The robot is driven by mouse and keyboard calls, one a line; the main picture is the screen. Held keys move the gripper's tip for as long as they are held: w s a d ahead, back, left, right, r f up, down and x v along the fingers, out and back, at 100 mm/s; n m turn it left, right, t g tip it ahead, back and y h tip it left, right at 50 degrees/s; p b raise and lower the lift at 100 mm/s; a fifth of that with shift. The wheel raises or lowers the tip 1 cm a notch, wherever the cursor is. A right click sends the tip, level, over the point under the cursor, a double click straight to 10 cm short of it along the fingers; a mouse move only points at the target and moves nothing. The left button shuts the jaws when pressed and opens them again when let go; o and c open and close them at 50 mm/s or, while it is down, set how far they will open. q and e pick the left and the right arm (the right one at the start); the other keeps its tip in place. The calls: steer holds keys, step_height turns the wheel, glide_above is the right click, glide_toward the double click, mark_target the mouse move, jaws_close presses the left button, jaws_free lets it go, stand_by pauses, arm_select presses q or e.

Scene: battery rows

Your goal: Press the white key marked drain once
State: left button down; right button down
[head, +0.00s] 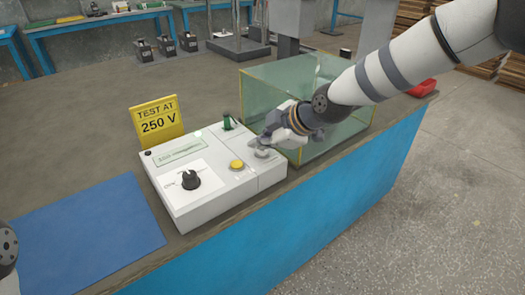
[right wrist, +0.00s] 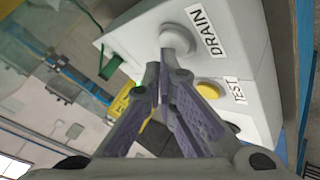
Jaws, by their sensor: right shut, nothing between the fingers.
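The white test box (head: 218,196) sits on the bench. Its round white key (right wrist: 175,36) is beside the DRAIN label (right wrist: 208,31) in the right wrist view. In the head view the key (head: 262,154) is partly behind my fingers. My right gripper (right wrist: 170,60) is shut and empty, its fingertips at the near edge of the white key. I cannot tell whether they touch it. In the head view the right gripper (head: 266,141) is over the box's right end. My left gripper is not in view.
A yellow key (head: 237,165) marked TEST and a black knob (head: 190,180) are left of the white key. A green terminal (head: 227,122) stands behind. A glass tank (head: 290,85) stands close behind my right gripper. A yellow "TEST AT 250 V" sign (head: 157,118) and blue mat (head: 85,235) are leftward.

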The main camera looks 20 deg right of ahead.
mark_target(261, 154)
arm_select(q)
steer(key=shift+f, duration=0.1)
arm_select(e)
steer(key=shift+f, duration=0.4)
steer(key=shift+r, duration=0.15)
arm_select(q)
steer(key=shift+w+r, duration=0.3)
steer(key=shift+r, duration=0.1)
arm_select(e)
steer(key=shift+r, duration=0.7)
